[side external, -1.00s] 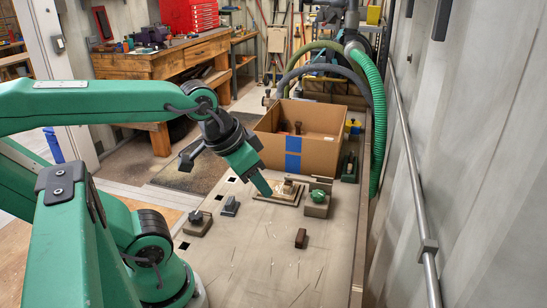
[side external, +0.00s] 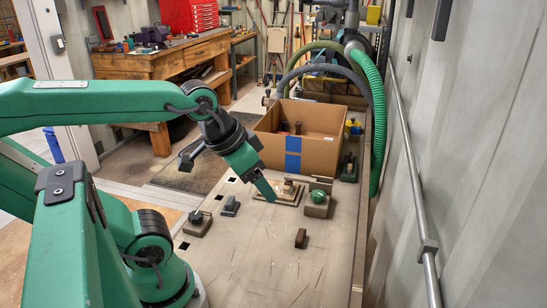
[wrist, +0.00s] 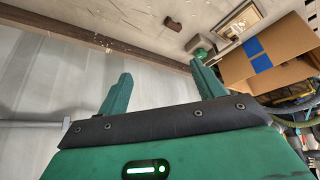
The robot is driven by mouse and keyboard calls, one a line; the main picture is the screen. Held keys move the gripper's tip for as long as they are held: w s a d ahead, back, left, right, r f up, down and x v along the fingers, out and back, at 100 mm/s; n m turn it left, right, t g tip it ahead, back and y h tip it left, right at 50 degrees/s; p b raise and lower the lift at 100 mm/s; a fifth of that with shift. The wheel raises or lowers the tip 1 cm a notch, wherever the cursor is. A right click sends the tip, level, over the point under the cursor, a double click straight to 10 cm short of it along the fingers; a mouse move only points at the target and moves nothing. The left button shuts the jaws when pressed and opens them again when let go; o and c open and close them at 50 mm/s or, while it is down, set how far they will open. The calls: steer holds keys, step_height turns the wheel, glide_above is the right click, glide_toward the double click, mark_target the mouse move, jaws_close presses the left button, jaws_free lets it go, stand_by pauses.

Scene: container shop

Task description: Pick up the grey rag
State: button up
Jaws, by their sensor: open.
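I cannot make out a grey rag for certain in either view. My gripper (side external: 270,197) is over the worktable (side external: 265,270), in front of the cardboard box, tilted down to the right. In the wrist view my gripper (wrist: 162,78) shows two green fingers spread apart with nothing between them. A small dark grey item (side external: 230,206) stands on the table left of my gripper. A block with a dark piece on top (side external: 197,222) is nearer the front left.
A cardboard box (side external: 322,156) with blue tape stands behind. A framed board (side external: 288,201) and a block with a green top (side external: 317,205) lie near my fingertips. A small brown block (side external: 301,238) is nearer the front. A wall rail (side external: 415,190) runs at the right.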

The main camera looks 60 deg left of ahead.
steer(key=n+g, duration=0.5)
steer(key=n, duration=0.5)
glide_above(229, 199)
steer(key=f, duration=1)
steer(key=d+f, duration=0.1)
steer(key=f, duration=0.5)
steer(key=shift+w+f, duration=0.1)
steer(key=shift+w, duration=0.25)
steer(key=shift+s+a+f+g, duration=0.15)
steer(key=shift+a+f+g, duration=0.1)
steer(key=shift+a+g, duration=0.05)
steer(key=shift+f, duration=1.3)
steer(key=shift+s+a+f, duration=0.1)
steer(key=shift+s+f, duration=0.05)
steer(key=shift+f, duration=2.45)
